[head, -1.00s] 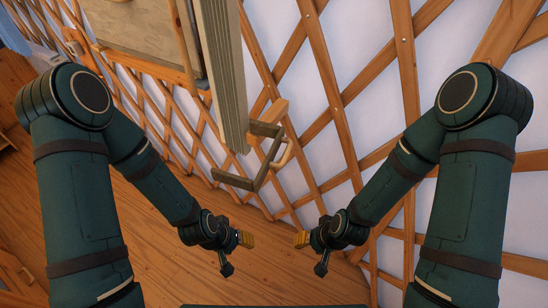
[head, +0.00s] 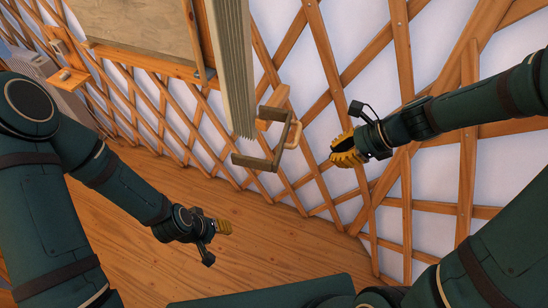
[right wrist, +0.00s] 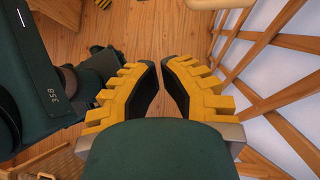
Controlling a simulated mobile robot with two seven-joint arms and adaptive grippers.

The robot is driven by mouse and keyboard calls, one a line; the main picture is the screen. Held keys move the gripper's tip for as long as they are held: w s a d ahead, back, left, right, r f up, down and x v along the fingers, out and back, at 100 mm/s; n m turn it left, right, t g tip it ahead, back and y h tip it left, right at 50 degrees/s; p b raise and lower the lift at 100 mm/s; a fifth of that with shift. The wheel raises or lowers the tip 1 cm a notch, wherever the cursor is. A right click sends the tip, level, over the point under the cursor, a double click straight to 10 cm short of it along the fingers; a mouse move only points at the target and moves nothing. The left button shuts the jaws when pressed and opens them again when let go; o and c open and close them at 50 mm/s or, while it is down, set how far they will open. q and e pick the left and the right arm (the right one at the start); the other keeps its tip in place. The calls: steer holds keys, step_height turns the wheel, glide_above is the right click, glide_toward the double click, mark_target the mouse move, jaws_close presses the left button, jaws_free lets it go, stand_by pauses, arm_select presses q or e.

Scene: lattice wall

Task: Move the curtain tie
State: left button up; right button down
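A dark, U-shaped wooden curtain tie (head: 259,163) sticks out from a wooden block on the lattice wall, around the lower part of the pale, ribbed curtain (head: 231,75). A lighter tan handle (head: 293,133) is on its right side. My right gripper (head: 336,152) is to the right of the handle, apart from it. In the right wrist view the yellow fingers of my right gripper (right wrist: 160,64) have a narrow gap with nothing between them; the tie does not show there. My left gripper (head: 226,227) hangs low over the floor, below the tie; its finger gap is not clear.
The lattice wall (head: 344,105) of crossed wooden slats runs behind the tie and close to my right arm. A framed panel (head: 147,40) is left of the curtain. A small wooden peg block (head: 72,77) is at the far left. The wooden floor (head: 150,255) below is clear.

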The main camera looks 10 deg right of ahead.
arm_select(q)
steer(key=shift+s+f+b, duration=0.25)
steer(key=shift+f+b, duration=0.65)
steer(key=shift+s+f+b, duration=0.2)
steer(key=shift+f+b, duration=0.7)
arm_select(e)
steer(key=w+a+f, duration=0.4)
steer(key=a+f, duration=0.1)
steer(key=a, duration=0.5)
steer(key=shift+w+f+m, duration=0.3)
steer(key=shift+w+f, duration=0.05)
arm_select(q)
steer(key=shift+d, duration=0.15)
arm_select(e)
steer(key=shift+a, duration=0.2)
